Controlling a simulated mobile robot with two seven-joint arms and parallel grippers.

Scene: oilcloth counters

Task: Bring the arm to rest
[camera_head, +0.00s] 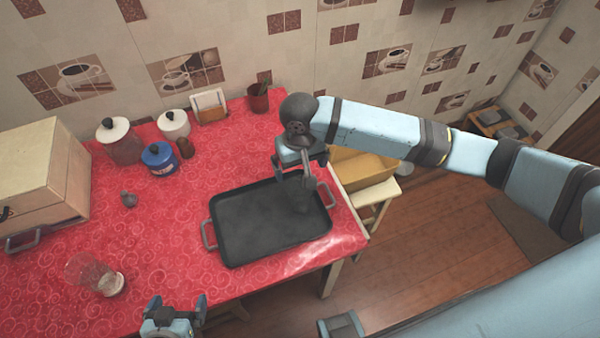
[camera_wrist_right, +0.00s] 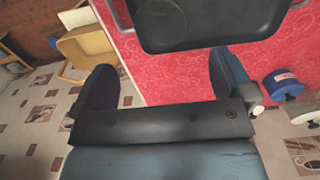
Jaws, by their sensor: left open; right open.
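My right gripper (camera_head: 305,182) hangs over the right part of a black tray (camera_head: 255,225) on the red counter. In the right wrist view my right gripper (camera_wrist_right: 165,80) is open with nothing between its fingers, and the tray (camera_wrist_right: 205,22) lies beyond the fingertips. I cannot tell the exact height of the gripper above the tray. My left gripper (camera_head: 174,303) is at the bottom of the head view, by the counter's front edge. It is open and empty.
Jars, including a blue one (camera_head: 160,160), a napkin holder (camera_head: 210,106) and a red cup (camera_head: 258,98) stand at the back of the counter (camera_head: 165,215). A yellow chair (camera_head: 362,170) stands right of the counter.

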